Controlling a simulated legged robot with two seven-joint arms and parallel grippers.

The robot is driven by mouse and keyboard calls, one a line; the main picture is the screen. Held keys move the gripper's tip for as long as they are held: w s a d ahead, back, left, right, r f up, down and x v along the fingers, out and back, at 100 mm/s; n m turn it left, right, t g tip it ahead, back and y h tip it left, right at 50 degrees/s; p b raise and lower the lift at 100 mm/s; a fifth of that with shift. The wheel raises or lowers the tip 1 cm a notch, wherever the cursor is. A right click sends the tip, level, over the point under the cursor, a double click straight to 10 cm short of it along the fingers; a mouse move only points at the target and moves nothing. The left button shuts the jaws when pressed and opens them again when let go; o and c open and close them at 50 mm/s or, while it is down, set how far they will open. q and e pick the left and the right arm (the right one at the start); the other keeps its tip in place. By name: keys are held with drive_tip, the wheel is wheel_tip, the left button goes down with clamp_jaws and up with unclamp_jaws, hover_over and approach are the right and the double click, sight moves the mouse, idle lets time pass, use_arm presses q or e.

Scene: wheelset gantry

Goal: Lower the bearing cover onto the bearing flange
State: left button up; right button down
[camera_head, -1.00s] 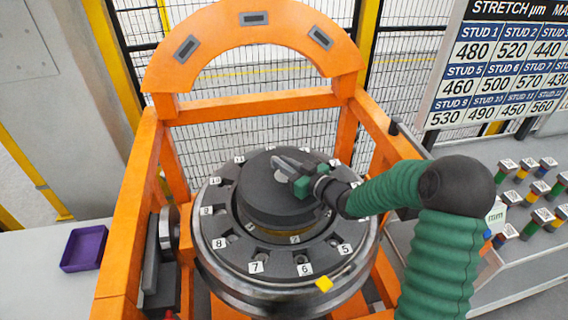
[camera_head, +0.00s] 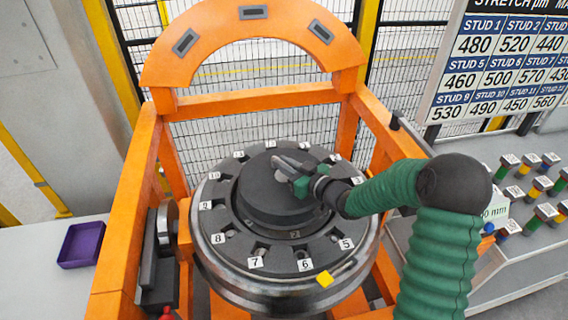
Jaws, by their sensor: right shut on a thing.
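The dark round bearing cover (camera_head: 268,205) sits level over the centre of the bearing flange (camera_head: 225,248), a dark ring with numbered white labels and holes. A dark inner ring shows around the cover's lower edge; I cannot tell whether the cover touches the flange. My right gripper (camera_head: 285,168), with green and grey parts, is shut on the top of the cover, coming in from the right. It hides part of the cover's top and the flange's right side. My left gripper is not in view.
An orange gantry frame (camera_head: 250,97) surrounds the wheelset, with an arch behind. A purple tray (camera_head: 82,244) stands at left. Several coloured studs (camera_head: 541,187) stand on the right bench, below a stretch chart (camera_head: 497,70).

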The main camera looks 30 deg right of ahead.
drive_tip(key=shift+f+b, duration=1.2)
drive_tip(key=shift+f, duration=0.45)
drive_tip(key=c, duration=1.3)
unclamp_jaws()
drive_tip(key=shift+c, duration=0.2)
drive_tip(key=v, duration=1.6)
drive_tip(key=shift+s, duration=0.35)
drive_tip(key=shift+d+f, duration=0.1)
drive_tip(key=shift+d, duration=0.1)
